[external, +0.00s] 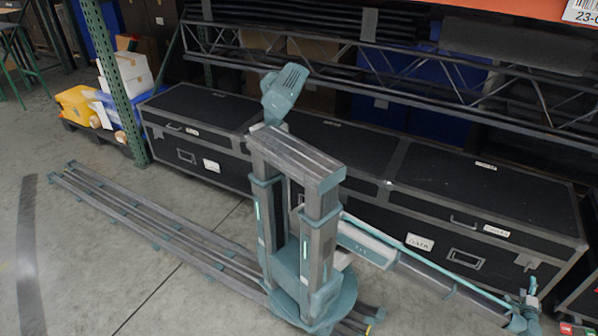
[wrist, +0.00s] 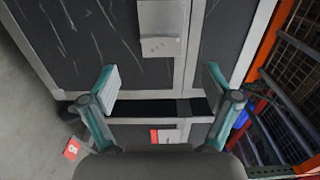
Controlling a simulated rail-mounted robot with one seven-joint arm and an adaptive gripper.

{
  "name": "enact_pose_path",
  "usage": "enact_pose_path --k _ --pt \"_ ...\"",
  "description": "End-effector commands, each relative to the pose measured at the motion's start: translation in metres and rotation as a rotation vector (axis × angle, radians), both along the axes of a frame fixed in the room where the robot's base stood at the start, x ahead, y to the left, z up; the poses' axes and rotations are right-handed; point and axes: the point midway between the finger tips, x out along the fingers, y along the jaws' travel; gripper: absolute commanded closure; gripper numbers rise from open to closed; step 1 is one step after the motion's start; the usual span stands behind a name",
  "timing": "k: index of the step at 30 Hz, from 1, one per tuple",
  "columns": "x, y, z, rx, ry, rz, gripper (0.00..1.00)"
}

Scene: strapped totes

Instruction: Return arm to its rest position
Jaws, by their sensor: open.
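My gripper (wrist: 160,88) is open in the wrist view, its two teal and grey fingers spread apart with nothing held between them. Beyond the fingers is a dark case face (wrist: 85,45) with pale metal edging, and a black band (wrist: 140,107) crosses between the fingers. I cannot tell whether the fingers touch anything. In the external view my gripper (external: 526,312) is small at the lower right, at the end of my outstretched arm, close to the front of the right-hand black case (external: 470,195).
Several black cases (external: 322,135) stand in a row behind my rail. A metal truss (external: 330,50) and an orange beam (external: 520,8) lie above them. A green rack post (external: 118,80) and yellow and white boxes (external: 78,104) are at left. The front floor (external: 100,260) is clear.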

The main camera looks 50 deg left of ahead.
Motion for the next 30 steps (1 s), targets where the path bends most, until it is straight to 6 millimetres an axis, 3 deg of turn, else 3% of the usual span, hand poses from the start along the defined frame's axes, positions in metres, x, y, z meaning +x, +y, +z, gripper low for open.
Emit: enact_pose_path --k 19,23,26,30 --pt "-0.008 -0.004 -0.001 0.012 0.007 -0.005 0.12" --pt "-0.011 0.002 -0.019 0.012 0.107 -0.013 0.12" --pt "-0.026 0.032 -0.050 0.001 0.253 -0.015 0.12" --pt "-0.028 0.109 -0.098 -0.012 0.476 0.039 0.12"
